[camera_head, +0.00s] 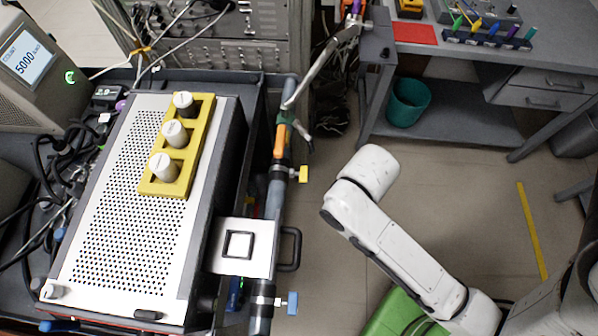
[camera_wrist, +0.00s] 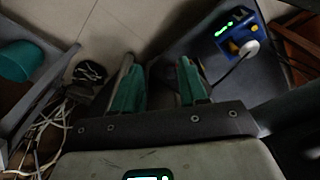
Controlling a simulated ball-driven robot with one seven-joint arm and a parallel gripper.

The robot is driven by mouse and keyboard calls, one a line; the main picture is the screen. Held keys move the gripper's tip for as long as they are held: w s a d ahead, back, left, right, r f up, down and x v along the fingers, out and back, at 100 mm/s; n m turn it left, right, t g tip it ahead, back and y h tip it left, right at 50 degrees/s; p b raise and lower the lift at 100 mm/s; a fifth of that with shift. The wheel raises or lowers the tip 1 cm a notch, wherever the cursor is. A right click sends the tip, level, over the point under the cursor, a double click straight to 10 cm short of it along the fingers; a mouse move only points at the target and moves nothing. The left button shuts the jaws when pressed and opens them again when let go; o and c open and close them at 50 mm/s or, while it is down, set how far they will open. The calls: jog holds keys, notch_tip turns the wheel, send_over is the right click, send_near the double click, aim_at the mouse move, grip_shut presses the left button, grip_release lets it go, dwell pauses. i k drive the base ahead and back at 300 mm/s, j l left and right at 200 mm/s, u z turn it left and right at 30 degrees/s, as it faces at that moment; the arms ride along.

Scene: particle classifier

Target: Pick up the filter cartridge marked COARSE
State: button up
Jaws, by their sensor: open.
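A yellow holder (camera_head: 150,186) lies on the perforated top of the grey instrument at the left of the head view. Three cylindrical cartridges stand upright in it: a front one (camera_head: 163,167), a middle one (camera_head: 174,133) and a back one (camera_head: 184,104). All have pale tops; the back one has a darker body. Their marks are too small to read, so I cannot tell which is COARSE. My gripper (camera_wrist: 158,72) shows in the wrist view with teal-padded fingers apart and nothing between them. It points toward the floor area, with no cartridge in that view.
A square-framed plate (camera_head: 263,240) and a vertical pipe with valves (camera_head: 270,200) edge the instrument's right side. A display unit (camera_head: 28,55) stands at the left. A desk with a teal bin (camera_head: 408,101) is at the back right. Open floor lies between.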

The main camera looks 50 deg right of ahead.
aim_at(162, 164)
jog(key=k+l+u, duration=0.2)
jog(key=k+l, duration=0.15)
jog(key=k+l+u, duration=0.2)
jog(key=k, duration=0.3)
jog(key=k+l+u, duration=0.2)
jog(key=k, duration=0.25)
jog(key=i+l, duration=0.15)
jog(key=i, duration=0.35)
jog(key=i+l, duration=0.1)
jog(key=i, duration=0.35)
jog(key=i+l, duration=0.15)
jog(key=i, duration=0.35)
